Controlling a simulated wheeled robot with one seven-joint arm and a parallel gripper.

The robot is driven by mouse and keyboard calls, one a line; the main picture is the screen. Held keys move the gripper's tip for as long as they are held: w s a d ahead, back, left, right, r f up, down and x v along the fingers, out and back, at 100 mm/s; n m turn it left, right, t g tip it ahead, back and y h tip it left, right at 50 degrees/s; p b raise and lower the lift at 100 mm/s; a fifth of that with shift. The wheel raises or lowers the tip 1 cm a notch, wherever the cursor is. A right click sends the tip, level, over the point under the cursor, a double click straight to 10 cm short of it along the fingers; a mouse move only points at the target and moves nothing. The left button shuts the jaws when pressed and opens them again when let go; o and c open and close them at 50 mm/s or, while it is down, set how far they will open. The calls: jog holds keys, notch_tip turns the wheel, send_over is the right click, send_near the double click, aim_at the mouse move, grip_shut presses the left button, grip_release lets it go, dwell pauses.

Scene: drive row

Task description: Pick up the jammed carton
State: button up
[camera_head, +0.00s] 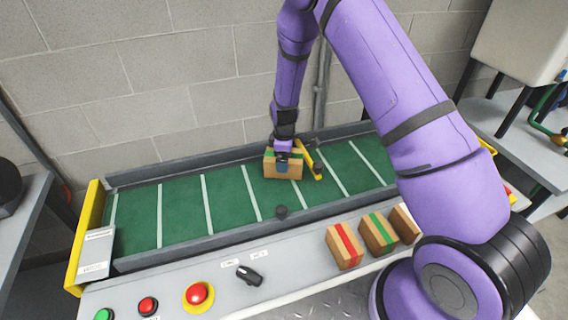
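A brown carton (270,167) with green tape stands on the green conveyor belt (225,200), right of the middle. It is close against a yellow bar (314,163) that slants across the belt; I cannot tell if they touch. My purple arm reaches down from above, and my gripper (283,160) is at the carton, covering the middle of its top and front. The fingers are small and partly hidden, so I cannot tell whether they grip the carton.
Three cartons, one red-taped (345,246), one green-taped (379,234) and one partly hidden (404,224), stand on the grey front ledge. The panel has a green button (104,315), red button (148,306), emergency stop (198,293) and black switch (249,275). The belt's left is clear.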

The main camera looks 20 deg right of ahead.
jog(key=shift+f, duration=0.1)
jog(key=c, duration=0.9)
